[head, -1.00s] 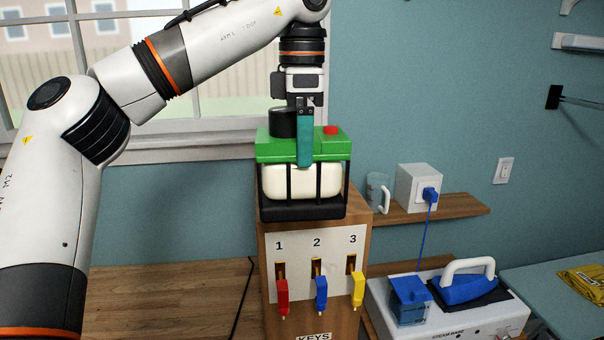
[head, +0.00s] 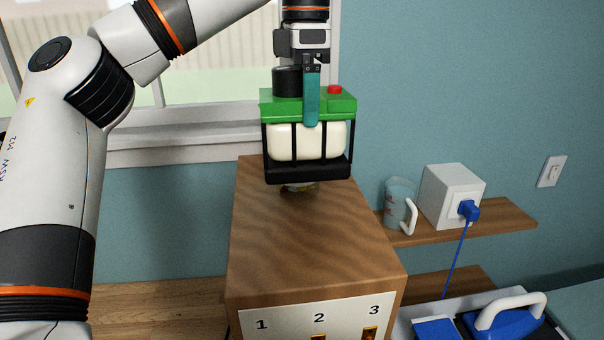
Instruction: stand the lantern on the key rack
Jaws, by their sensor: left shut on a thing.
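The lantern (head: 308,143) has a green top with a red button, a cream body and a black frame and base. It is upright over the back part of the wooden key rack's top (head: 300,240). My left gripper (head: 311,108) is above it, with a teal finger down against the green top, shut on the lantern. I cannot tell whether the base touches anything. The rack's front shows numbers 1, 2 and 3. My right gripper is not in view.
A wall shelf (head: 495,222) at the right holds a mug (head: 399,205) and a white box (head: 451,195) with a blue plug and cord. A blue-topped appliance (head: 505,318) with a white handle stands lower right. The front of the rack's top is bare.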

